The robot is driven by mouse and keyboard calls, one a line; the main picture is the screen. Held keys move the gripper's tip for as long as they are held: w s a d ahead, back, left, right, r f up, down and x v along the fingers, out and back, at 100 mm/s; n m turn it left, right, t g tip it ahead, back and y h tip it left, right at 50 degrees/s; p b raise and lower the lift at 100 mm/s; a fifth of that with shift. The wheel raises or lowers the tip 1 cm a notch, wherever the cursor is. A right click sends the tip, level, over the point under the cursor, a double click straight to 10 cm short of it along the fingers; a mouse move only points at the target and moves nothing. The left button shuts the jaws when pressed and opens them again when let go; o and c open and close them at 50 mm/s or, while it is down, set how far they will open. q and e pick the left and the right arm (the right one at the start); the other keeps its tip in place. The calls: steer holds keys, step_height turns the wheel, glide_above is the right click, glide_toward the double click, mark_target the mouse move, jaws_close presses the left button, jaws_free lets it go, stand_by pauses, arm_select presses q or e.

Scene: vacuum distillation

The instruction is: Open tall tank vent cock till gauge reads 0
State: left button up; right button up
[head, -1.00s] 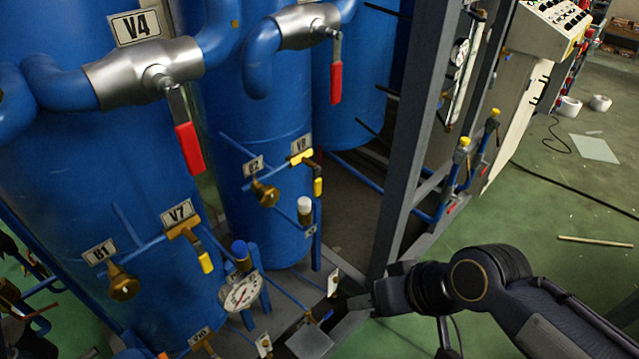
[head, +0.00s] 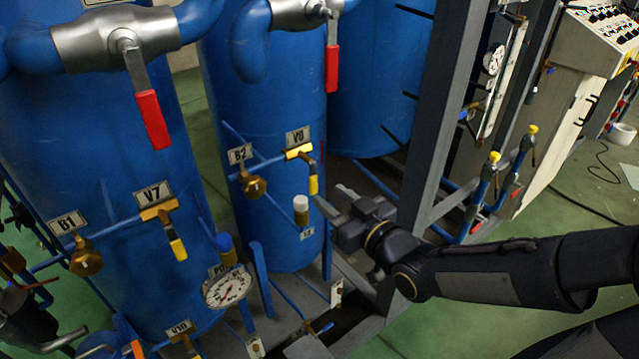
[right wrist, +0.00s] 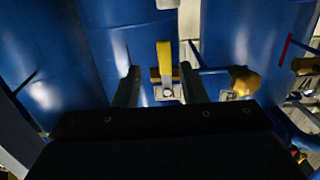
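The yellow-handled cock labelled V8 (head: 301,153) sits on the middle blue tank (head: 270,95), with its yellow lever (head: 313,184) hanging down. My right gripper (head: 333,198) is just right of and below this lever, its fingers apart. In the right wrist view my right gripper (right wrist: 158,84) is open, and the yellow lever (right wrist: 164,56) shows between and beyond its two fingertips. I cannot see any contact. A round white dial gauge (head: 228,288) stands at the lower left; its reading is too small to tell. My left gripper is not identifiable.
A similar yellow cock labelled V7 (head: 158,210) is on the left tank. Brass knobs B1 (head: 86,258) and B2 (head: 252,185) are near. A white-capped stub (head: 301,207) stands below V8. A grey frame post (head: 440,110) rises right of my gripper.

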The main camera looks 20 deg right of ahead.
mark_target(315, 184)
steer(key=shift+w+a, duration=0.1)
steer(key=shift+a, duration=0.15)
steer(key=shift+w+a+r+t+y, duration=0.15)
steer(key=shift+w+r+t+y, duration=0.05)
steer(key=shift+t+y, duration=0.1)
steer(key=p+x, duration=0.1)
steer(key=x, duration=0.6)
steer(key=shift+w+p, duration=0.15)
steer(key=shift+p, duration=0.15)
jaws_close()
